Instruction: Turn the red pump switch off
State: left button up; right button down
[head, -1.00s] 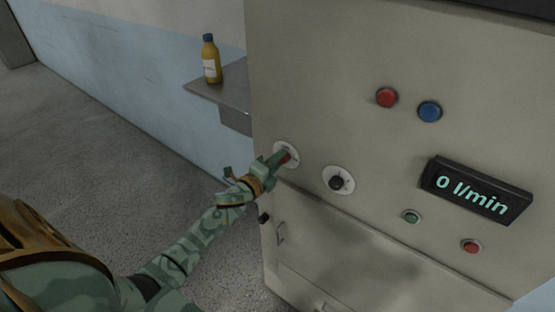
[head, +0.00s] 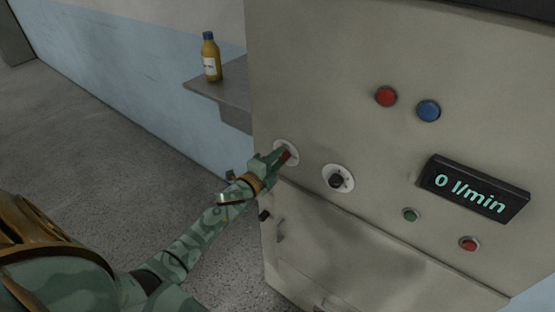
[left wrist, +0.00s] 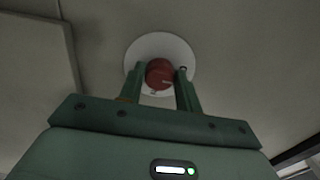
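The red pump switch (head: 285,156) is a red knob on a round white plate, at the left edge of the beige cabinet front. In the left wrist view the red knob (left wrist: 159,74) sits between my two green fingers, in front of its white plate (left wrist: 160,44). A pale mark shows on the knob's lower right. My left gripper (head: 279,158) is at the switch, with one finger on each side of the knob, and looks closed on it. The fingers partly hide the knob and plate in the head view. My right gripper is not in view.
A black knob (head: 337,180) on a white plate is just right of the switch. Red (head: 386,97) and blue (head: 428,111) buttons, a "0 l/min" display (head: 474,189), and small green (head: 410,215) and red (head: 469,244) buttons are farther right. A yellow bottle (head: 210,58) stands on a grey shelf (head: 222,92).

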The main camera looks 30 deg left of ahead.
pick_arm(q)
jog(key=o, duration=0.3)
jog(key=s+a+b, duration=0.1)
jog(key=s, duration=1.5)
jog(key=shift+s+a+b, duration=0.15)
jog(key=shift+b, duration=0.2)
